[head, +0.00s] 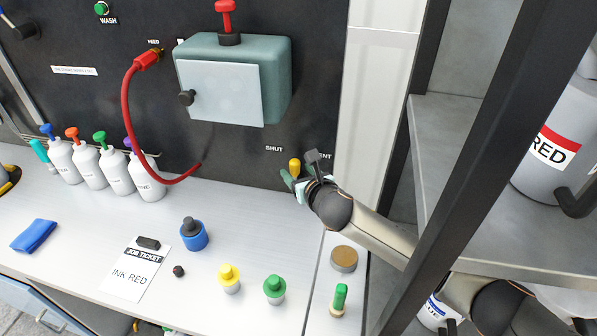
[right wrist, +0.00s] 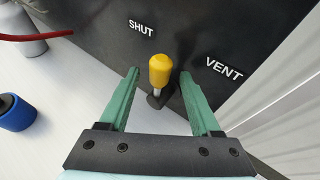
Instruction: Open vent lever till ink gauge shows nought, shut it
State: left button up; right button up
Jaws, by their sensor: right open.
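The vent lever has a yellow knob (head: 294,165) on a short metal stem, low on the dark panel. In the right wrist view the yellow knob (right wrist: 159,69) stands about upright between the SHUT label (right wrist: 141,29) and the VENT label (right wrist: 224,68). My right gripper (head: 296,181) is at the lever. In its wrist view its green fingers (right wrist: 159,78) are open, one on each side of the knob, with gaps showing. My left gripper is not in view. I cannot make out an ink gauge.
A teal box (head: 280,80) with a pale door and red handle is above. A red hose (head: 128,110) hangs left of it. Several white bottles (head: 88,163), a blue-bodied pot (head: 194,236) and a job ticket (head: 130,280) are on the counter. A shelf post (head: 470,150) stands right.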

jog(key=shift+s, duration=0.1)
jog(key=v, duration=1.2)
jog(key=shift+d, duration=0.15)
jog(key=shift+s, duration=0.15)
